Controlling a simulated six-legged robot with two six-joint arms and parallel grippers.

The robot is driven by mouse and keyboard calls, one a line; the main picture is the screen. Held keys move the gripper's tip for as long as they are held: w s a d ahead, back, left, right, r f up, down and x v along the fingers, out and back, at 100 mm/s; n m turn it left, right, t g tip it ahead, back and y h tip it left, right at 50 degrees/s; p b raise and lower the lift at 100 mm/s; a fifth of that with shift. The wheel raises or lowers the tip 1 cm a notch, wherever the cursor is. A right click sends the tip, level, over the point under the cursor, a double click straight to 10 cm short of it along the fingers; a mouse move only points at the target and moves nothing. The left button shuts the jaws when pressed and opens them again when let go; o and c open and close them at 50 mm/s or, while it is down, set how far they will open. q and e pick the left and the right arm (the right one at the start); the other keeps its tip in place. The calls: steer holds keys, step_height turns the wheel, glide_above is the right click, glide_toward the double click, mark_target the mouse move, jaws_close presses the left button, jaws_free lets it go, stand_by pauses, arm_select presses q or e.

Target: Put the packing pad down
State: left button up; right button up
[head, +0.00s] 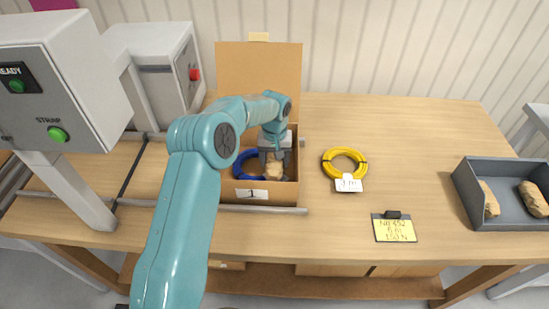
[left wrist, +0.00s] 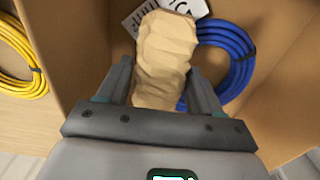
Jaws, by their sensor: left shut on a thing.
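The packing pad (head: 274,169), a crumpled tan paper pad, is in my left gripper (head: 275,160), inside the open cardboard carton (head: 228,188). In the left wrist view the pad (left wrist: 165,58) stands out between the two fingers of the left gripper (left wrist: 160,88), which is shut on it. A blue cable coil (head: 245,160) lies in the carton; in the left wrist view the coil (left wrist: 240,55) is right beside the pad. Whether the pad touches the carton floor I cannot tell. My right gripper is not in view.
A yellow cable coil (head: 345,155) with a white tag lies right of the carton. A yellow note on a clipboard (head: 394,229) lies nearer the front edge. A grey tray (head: 475,215) with tan pads stands at right. A grey strapping machine (head: 60,100) stands at left.

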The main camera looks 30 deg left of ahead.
arm_select(q)
steer(key=shift+s+d+r, duration=0.15)
steer(key=shift+s, duration=0.05)
steer(key=shift+f+b, duration=0.3)
steer(key=shift+f, duration=0.05)
steer(key=o, duration=1)
steer(key=shift+w, duration=0.15)
steer(key=shift+r, duration=0.1)
steer(key=shift+r, duration=0.1)
steer(key=shift+r+p, duration=0.35)
steer(key=shift+p, duration=0.15)
step_height(320, 180, up, 12)
steer(key=shift+f+b, duration=0.15)
steer(key=shift+b, duration=0.6)
